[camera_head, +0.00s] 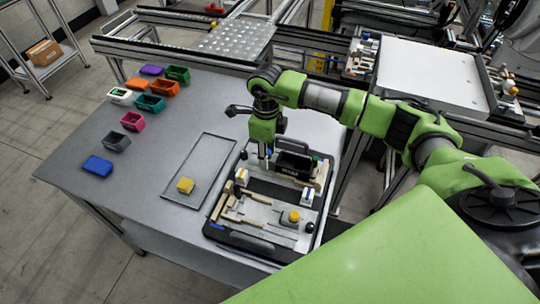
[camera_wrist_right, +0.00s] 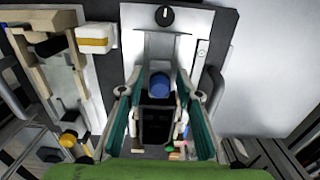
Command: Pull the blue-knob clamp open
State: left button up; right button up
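The blue knob (camera_wrist_right: 160,86) of the clamp shows in the right wrist view, near the middle, on a pale metal plate. My right gripper (camera_wrist_right: 159,78) is open, with one finger on either side of the knob and visible gaps between. In the head view my right gripper (camera_head: 264,164) points down at the back left of the pallet fixture (camera_head: 262,187), beside a black block (camera_head: 293,163). The clamp is mostly hidden behind the gripper there, so its position is hard to tell. My left gripper is out of view.
A yellow knob (camera_head: 294,216) stands at the fixture's front right. Several coloured bins, including a blue one (camera_head: 97,166), stand on the table's left. A white-topped stand (camera_head: 430,75) is at back right.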

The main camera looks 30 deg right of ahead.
jog(key=c, duration=0.9)
jog(key=shift+o, duration=0.2)
jog(key=shift+w+a, duration=0.15)
jog(key=shift+w+a+b, duration=0.75)
jog(key=shift+w, duration=0.1)
jog(key=o, duration=0.9)
jog(key=shift+c, duration=0.2)
jog(key=shift+s+d, duration=0.1)
